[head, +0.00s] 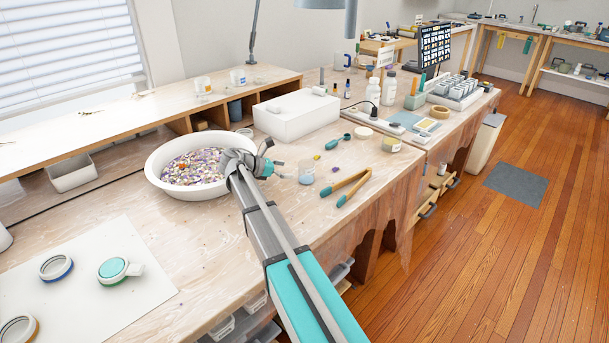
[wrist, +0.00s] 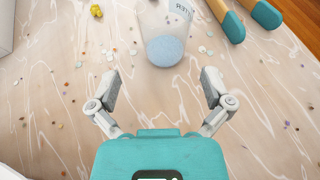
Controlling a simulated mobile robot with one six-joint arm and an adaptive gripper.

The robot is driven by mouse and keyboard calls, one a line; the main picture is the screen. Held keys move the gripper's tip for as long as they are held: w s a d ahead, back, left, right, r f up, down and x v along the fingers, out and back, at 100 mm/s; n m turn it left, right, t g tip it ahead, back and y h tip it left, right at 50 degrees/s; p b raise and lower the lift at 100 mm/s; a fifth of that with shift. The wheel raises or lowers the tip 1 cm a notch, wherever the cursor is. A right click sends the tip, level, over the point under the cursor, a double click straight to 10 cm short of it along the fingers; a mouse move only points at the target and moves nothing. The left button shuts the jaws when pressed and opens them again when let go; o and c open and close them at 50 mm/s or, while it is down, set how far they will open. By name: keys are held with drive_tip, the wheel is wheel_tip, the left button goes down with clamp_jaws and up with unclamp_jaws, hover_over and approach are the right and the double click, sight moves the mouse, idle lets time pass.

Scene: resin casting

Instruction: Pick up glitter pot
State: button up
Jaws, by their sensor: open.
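The glitter pot is a clear cup with pale blue glitter in the bottom and a white label. It stands on the wooden bench in the head view (head: 306,173) and at the top middle of the wrist view (wrist: 165,48). My gripper (wrist: 161,88) is open and empty, its two fingers spread wide. In the wrist view the pot lies just beyond the fingertips, roughly centred between them and not touched. In the head view my gripper (head: 268,160) is left of the pot, beside the white bowl; the pot's top edge is cut off in the wrist view.
A white bowl (head: 156,182) of colourful chips stands left of my gripper. Teal-tipped tongs (head: 353,184) lie right of the pot. Small flecks dot the bench.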

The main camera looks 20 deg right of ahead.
sight(299, 172)
drive_tip(key=shift+b+x, duration=0.35)
drive_tip(key=shift+x, duration=0.75)
drive_tip(key=shift+s, duration=0.1)
drive_tip(key=shift+f+b+x, duration=0.25)
drive_tip(key=shift+b+x, duration=0.8)
drive_tip(key=shift+x, duration=0.95)
drive_tip(key=shift+s+d+f, duration=0.15)
drive_tip(key=shift+s+d, duration=0.05)
drive_tip(key=shift+d, duration=0.3)
drive_tip(key=c, duration=1)
drive_tip(key=shift+r, duration=0.2)
